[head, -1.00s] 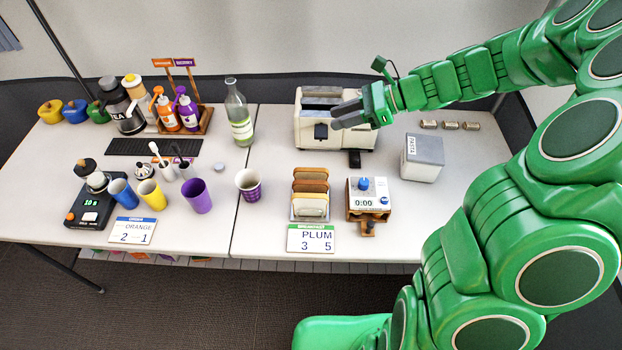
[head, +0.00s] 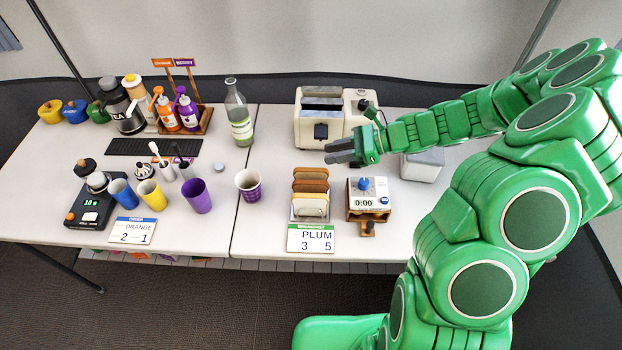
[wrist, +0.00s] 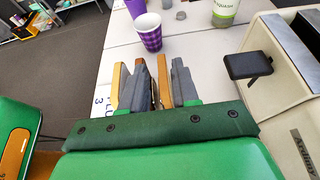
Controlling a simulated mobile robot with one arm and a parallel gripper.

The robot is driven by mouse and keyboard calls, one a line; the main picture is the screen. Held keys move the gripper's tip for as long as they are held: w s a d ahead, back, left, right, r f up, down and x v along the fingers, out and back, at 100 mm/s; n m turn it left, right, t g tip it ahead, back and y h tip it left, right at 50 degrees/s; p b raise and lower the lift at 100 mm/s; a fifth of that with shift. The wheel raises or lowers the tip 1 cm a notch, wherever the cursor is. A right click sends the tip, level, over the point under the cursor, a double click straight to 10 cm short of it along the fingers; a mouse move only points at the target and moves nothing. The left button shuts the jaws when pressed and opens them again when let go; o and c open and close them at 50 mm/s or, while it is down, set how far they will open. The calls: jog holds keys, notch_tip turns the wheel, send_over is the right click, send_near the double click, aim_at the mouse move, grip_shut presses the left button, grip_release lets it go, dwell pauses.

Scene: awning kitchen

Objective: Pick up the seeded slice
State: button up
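A rack (head: 294,218) holds several bread slices on edge, in the middle of the table. A brown slice (head: 310,186) stands between a tan slice (head: 310,173) behind and paler slices (head: 309,208) in front. Seeds are too small to make out, so I cannot tell which slice is seeded. My gripper (head: 334,153) is just behind and above the rack, pointing left, fingers apart. None looks clamped. The fingers hide part of the slices.
A cream toaster (head: 311,130) stands close behind my gripper, its dark lever (wrist: 250,65) jutting out. A timer box (head: 362,199) is right of the rack and a PLUM 3 5 card (head: 312,238) in front. A purple cup (head: 249,184) stands left.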

aim_at(311, 169)
jog(key=shift+s+a+f, duration=0.15)
jog(key=shift+a+f, duration=3.4)
jog(key=shift+a, duration=0.1)
jog(key=shift+c, duration=0.3)
jog(key=c, duration=0.4)
